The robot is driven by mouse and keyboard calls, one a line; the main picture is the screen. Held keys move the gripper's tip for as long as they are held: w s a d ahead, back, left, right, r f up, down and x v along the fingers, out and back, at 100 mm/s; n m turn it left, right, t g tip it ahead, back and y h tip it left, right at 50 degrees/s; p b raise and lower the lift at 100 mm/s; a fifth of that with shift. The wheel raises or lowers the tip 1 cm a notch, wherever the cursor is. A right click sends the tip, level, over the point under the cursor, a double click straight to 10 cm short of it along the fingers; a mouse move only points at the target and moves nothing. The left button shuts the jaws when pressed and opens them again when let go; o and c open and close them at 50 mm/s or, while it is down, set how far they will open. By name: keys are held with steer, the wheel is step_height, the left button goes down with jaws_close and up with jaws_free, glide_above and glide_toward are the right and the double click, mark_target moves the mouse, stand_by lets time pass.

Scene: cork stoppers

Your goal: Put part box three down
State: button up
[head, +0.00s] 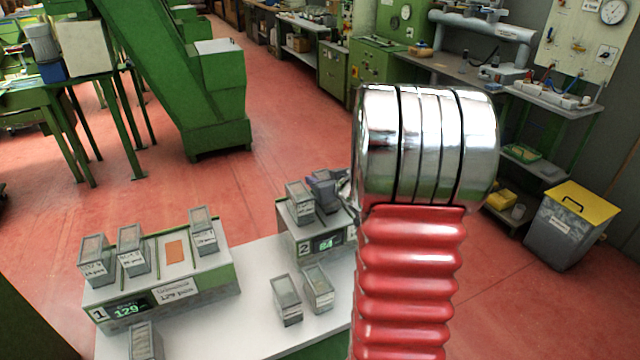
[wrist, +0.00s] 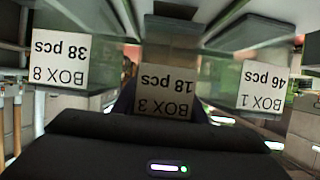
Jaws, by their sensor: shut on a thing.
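My gripper (head: 323,188) is at station 2 (head: 325,241) in the head view, just right of a grey lidded box (head: 299,203). In the wrist view, which is upside down, my gripper is shut on part box three (wrist: 165,104), labelled "BOX 3, 18 pcs". Box 8 (wrist: 62,75), "38 pcs", is at its left there and box 1 (wrist: 262,86), "46 pcs", at its right, with gaps between. In the head view box three is mostly hidden by my gripper. I cannot tell whether its base touches the station. Station 2's green display seems to read 84.
Station 1 (head: 190,287), display 129, carries several boxes and an orange patch (head: 175,251) between dividers. Two boxes (head: 287,299) (head: 318,288) stand on the white table (head: 255,262), and another (head: 143,341) at its front left. My arm hides the table's right part.

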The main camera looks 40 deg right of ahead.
steer(key=shift+f, duration=0.6)
steer(key=shift+f, duration=0.15)
steer(key=o, duration=1.1)
steer(key=shift+v, duration=6.1)
